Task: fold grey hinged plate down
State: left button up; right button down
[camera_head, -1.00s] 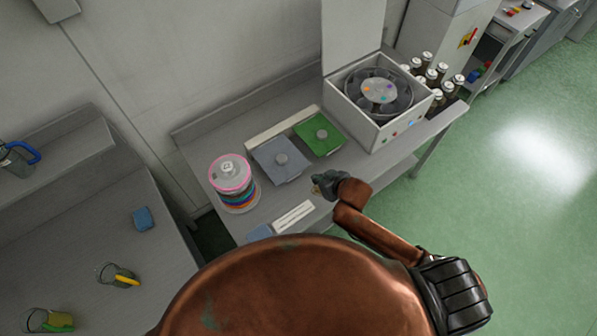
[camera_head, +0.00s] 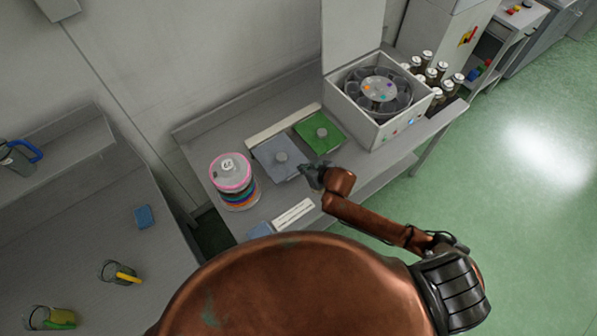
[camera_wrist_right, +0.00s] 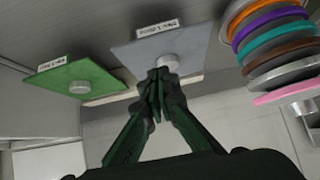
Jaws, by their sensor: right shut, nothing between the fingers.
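The grey hinged plate (camera_head: 268,151) is on the bench, with a round grey knob on its face and a pale strip along its back edge. Its exact tilt is hard to tell. In the right wrist view the grey plate (camera_wrist_right: 135,53) has a small label along one edge. My right gripper (camera_head: 311,172) is shut and empty at the plate's front right corner in the head view. In the wrist view the closed fingertips (camera_wrist_right: 158,76) overlap the plate just below its knob; contact cannot be told. My left gripper is not in view.
A green plate (camera_head: 330,139) with a similar knob is right of the grey one. A stack of coloured discs (camera_head: 232,180) stands to the left. A white box (camera_head: 381,133) with a round carousel and several bottles stand farther right. A labelled plaque (camera_head: 294,212) lies in front.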

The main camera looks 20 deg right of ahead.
aim_at(294, 171)
jog(key=shift+w+a+f, duration=0.2)
jog(key=shift+w+f, duration=0.25)
jog(key=shift+f, duration=0.75)
jog(key=shift+w+a+f, duration=0.15)
jog(key=shift+w+f, duration=0.35)
jog(key=shift+f, duration=0.7)
jog(key=shift+w+a+f, duration=0.2)
jog(key=shift+w+f, duration=0.25)
jog(key=shift+f, duration=0.75)
